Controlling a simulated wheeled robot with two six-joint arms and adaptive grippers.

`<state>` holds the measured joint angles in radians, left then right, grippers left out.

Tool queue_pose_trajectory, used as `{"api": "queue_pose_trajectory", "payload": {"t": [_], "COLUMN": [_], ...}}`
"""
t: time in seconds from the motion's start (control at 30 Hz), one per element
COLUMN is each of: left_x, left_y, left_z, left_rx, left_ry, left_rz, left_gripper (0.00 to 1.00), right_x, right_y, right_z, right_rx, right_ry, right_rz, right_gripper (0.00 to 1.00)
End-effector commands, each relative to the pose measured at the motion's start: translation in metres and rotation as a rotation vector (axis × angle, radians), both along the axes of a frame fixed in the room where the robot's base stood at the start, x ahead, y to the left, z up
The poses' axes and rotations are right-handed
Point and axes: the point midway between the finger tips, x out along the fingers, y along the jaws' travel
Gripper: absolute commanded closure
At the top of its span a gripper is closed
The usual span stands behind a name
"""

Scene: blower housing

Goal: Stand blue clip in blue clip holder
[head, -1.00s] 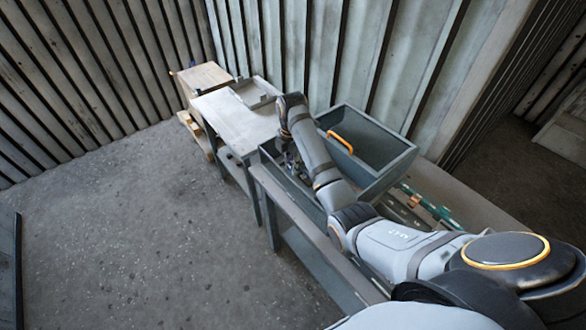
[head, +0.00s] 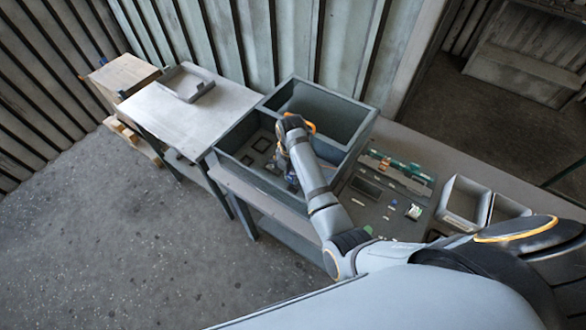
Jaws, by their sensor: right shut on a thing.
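My right gripper (head: 291,182) hangs down inside the left compartment of the grey-green crate (head: 231,174), close to the divider, mostly hidden behind my right arm. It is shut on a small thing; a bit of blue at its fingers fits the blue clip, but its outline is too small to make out. Dark square fittings (head: 262,145) sit on the compartment floor to the left of the gripper. I cannot tell which fitting is the blue clip holder. My left gripper is not in view.
The crate's right compartment (head: 318,105) looks empty. To the right lie a dark board (head: 368,213) with small parts, a green part (head: 400,168) and pale bins (head: 464,203). A table with a grey tray (head: 187,82) and a wooden box (head: 123,74) stand left.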

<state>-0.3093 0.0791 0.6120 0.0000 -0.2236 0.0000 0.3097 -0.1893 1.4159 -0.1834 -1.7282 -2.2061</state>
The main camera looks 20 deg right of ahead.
Motion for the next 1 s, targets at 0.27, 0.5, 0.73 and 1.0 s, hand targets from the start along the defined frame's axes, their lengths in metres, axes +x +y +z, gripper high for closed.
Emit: {"api": "queue_pose_trajectory", "payload": {"t": [0.27,0.5,0.73,1.0], "left_x": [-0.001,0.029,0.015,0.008], "left_y": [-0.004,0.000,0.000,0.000], "left_z": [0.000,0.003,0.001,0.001], "left_rx": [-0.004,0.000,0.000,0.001], "left_ry": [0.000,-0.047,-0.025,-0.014], "left_rz": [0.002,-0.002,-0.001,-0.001], "left_gripper": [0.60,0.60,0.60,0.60], "right_x": [0.000,0.000,0.000,0.000], "right_y": [0.000,0.000,0.000,0.000], "right_z": [-0.030,-0.051,-0.055,-0.055], "right_rx": [0.000,-0.001,0.000,0.001], "right_ry": [0.001,0.001,-0.001,-0.001], "right_rz": [-0.002,-0.001,-0.002,-0.002], "right_gripper": [0.98,0.98,0.98,0.98]}}
